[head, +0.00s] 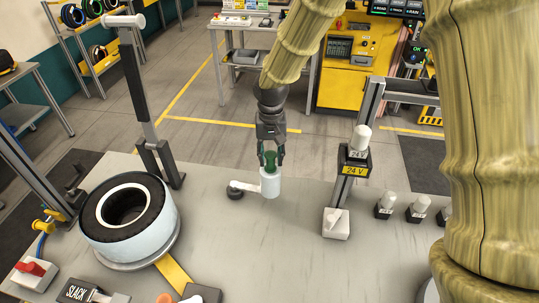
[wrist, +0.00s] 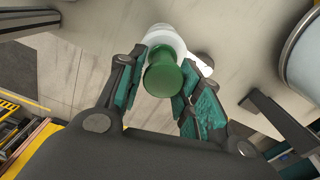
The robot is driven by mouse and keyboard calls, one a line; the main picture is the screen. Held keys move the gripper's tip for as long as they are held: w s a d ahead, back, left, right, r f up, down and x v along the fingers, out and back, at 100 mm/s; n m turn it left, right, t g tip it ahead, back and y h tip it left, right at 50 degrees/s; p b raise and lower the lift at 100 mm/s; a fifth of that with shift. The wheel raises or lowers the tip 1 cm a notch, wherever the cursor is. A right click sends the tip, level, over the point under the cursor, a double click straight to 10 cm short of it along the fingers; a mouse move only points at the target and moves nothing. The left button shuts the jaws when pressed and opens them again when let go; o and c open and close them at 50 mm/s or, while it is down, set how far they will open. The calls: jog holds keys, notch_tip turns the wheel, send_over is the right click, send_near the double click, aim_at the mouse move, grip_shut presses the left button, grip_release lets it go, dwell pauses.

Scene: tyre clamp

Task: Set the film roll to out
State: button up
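The film roll, as I take it, is a white upright cylinder (head: 270,184) with a green knob on top, standing on the grey bench in the head view. A short white arm runs left from it to a small black disc (head: 236,193). My gripper (head: 271,160) comes down from above with one finger on each side of the green knob. In the wrist view the knob (wrist: 161,76) sits between the teal finger pads (wrist: 168,88) with little gap showing, so the gripper looks shut on it. The white body (wrist: 165,38) lies beyond the knob, partly hidden.
A tyre (head: 130,214) on a round stand is to the left, with a tall lever post (head: 137,80) behind it. To the right stand a post with a 24 V box (head: 354,162), a white switch block (head: 336,223) and several small knobs.

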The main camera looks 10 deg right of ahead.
jog(key=shift+o, duration=0.5)
jog(key=shift+s+d+r, duration=0.1)
jog(key=shift+s, duration=0.05)
jog(key=shift+r, duration=0.35)
notch_tip(320, 180, up, 11)
jog(key=shift+r, duration=0.1)
